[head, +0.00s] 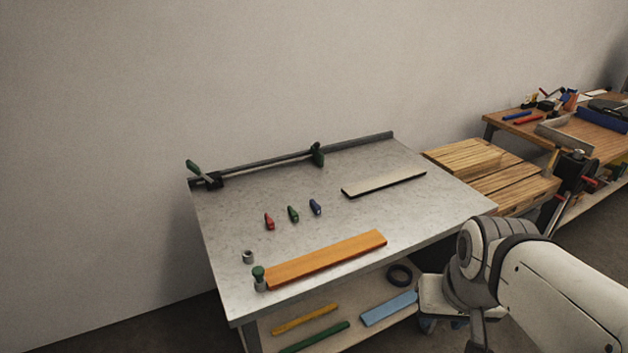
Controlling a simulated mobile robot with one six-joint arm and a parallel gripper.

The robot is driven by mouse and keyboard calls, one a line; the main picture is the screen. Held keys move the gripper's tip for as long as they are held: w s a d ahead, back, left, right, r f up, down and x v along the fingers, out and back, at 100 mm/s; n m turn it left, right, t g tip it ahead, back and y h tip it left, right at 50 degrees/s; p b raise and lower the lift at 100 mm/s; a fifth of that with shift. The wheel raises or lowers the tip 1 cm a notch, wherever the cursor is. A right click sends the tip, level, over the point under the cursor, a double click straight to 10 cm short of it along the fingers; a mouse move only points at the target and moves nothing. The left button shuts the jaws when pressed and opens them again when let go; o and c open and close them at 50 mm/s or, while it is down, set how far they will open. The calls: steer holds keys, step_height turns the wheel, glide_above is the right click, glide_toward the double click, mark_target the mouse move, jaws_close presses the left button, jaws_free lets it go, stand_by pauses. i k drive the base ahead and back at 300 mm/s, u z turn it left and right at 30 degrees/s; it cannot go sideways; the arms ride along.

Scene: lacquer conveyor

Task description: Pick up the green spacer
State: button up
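A small green piece (293,214), which looks like the green spacer, stands on the grey worktable (240,215). It is in the middle of a short row, between a red piece (269,222) and a blue piece (316,207), with gaps on both sides. My arm comes in at the lower right, well off to the right of the row and beyond the table's front right edge. My gripper is not in view; the arm runs out of the bottom of the picture.
An orange board (325,259) lies in front of the row, beside a green-topped cylinder (259,279) and a small grey ring (248,257). A pale strip (384,184) lies right. A clamp bar (265,163) runs along the back. The surface around the row is clear.

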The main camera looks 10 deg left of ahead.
mark_target(293, 215)
steer(key=u, duration=0.1)
steer(key=i, duration=1.1)
steer(key=u, duration=0.4)
steer(key=k, duration=0.85)
steer(key=u, duration=0.2)
steer(key=i, duration=0.9)
steer(key=z, duration=0.1)
